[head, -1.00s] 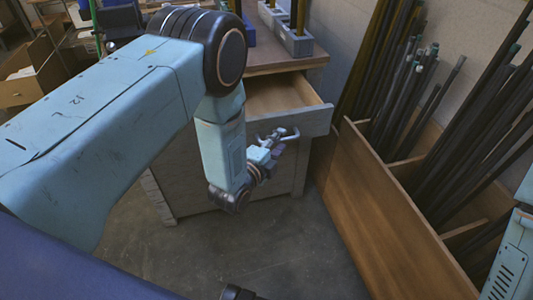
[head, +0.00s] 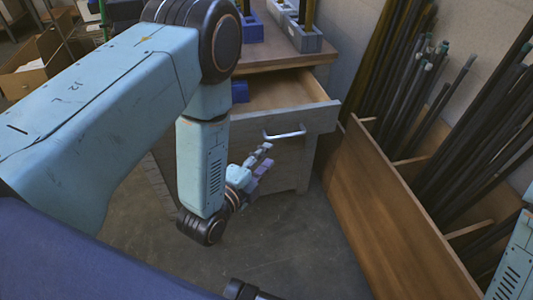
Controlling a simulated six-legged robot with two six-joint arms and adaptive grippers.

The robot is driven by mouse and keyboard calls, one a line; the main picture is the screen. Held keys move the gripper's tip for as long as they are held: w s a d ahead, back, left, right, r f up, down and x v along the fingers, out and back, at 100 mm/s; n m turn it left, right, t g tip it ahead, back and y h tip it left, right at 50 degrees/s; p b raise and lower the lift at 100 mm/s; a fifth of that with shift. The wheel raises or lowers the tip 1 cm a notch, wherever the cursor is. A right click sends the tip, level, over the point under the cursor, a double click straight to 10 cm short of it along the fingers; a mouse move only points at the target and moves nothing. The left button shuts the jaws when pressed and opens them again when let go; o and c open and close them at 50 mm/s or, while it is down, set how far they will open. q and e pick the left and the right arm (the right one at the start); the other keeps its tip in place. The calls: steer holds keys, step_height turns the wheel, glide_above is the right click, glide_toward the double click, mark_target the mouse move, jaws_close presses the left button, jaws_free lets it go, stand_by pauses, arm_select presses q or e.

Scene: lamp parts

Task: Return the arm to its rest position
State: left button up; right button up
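My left arm comes in from the left, its forearm hanging down in front of the wooden drawer cabinet. My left gripper (head: 264,158) is beside the cabinet front, below and left of the drawer handle (head: 285,134), and apart from it. Its fingers are small and seen at an angle; whether they are open or shut I cannot tell. The top drawer (head: 300,118) stands open, with a blue object (head: 240,91) partly visible inside. Part of my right arm shows at the right edge; its gripper is not in view.
Grey and blue blocks holding upright rods (head: 303,36) stand on the cabinet top. A wooden bin (head: 385,220) with several dark pipes (head: 410,90) stands at the right. Cardboard boxes (head: 25,70) are at the back left. The floor (head: 300,245) in front is clear.

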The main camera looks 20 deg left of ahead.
arm_select(q)
steer(key=s+a+f+n+g+y, duration=0.25)
steer(key=s+f+n+g, duration=0.55)
steer(key=s+f+n, duration=0.4)
steer(key=s+a+f+n+g, duration=0.1)
steer(key=s+n+g, duration=0.2)
steer(key=s, duration=0.6)
steer(key=s+a+f+n+g, duration=0.1)
steer(key=s+n+g, duration=0.3)
steer(key=s, duration=0.6)
steer(key=shift+a+g+y, duration=0.3)
steer(key=shift+g+y, duration=0.05)
steer(key=shift+g, duration=0.15)
